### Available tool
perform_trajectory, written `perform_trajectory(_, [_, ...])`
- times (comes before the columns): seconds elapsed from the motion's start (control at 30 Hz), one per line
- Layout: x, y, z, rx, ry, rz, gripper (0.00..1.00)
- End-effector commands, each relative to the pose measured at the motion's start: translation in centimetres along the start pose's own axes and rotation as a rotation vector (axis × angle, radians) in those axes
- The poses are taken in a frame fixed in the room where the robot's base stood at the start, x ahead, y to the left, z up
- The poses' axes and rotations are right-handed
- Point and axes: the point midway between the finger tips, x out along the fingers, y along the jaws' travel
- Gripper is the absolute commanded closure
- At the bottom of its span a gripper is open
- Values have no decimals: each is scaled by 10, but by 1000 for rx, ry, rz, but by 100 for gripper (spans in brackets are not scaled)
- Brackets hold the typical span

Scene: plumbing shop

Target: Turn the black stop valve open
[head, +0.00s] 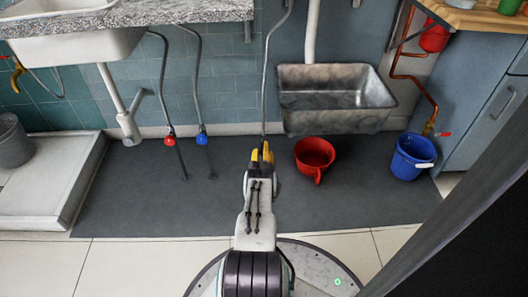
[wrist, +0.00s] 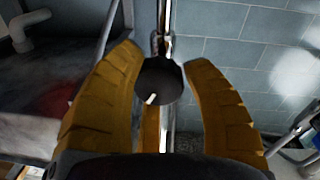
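The black stop valve shows in the wrist view as a dark round knob (wrist: 159,80) with a short white mark near its lower edge. It sits on a shiny metal pipe (wrist: 166,25) against the tiled wall. My gripper (wrist: 160,55) has yellow fingers, open on either side of the knob, with gaps visible at both sides. A third finger shows below the knob. In the head view my gripper (head: 262,152) is low at the wall, where a grey hose (head: 268,75) comes down. The black valve is hidden behind the gripper there.
A metal basin (head: 335,98) hangs right of my gripper, with a red pot (head: 315,155) below it and a blue bucket (head: 412,157) farther right. To the left are a red-handled valve (head: 169,140) and a blue-handled valve (head: 202,137). The dark mat (head: 140,205) is largely clear.

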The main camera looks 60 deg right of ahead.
Motion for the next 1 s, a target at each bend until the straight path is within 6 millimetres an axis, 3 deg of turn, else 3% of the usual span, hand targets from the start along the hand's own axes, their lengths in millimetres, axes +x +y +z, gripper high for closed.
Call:
perform_trajectory(0.23, [0, 0, 0, 1, 0, 0, 34])
perform_trajectory(0.67, [-7, 0, 2, 1, -3, -1, 34])
perform_trajectory(1.0, [-42, 0, 2, 1, -5, -1, 34])
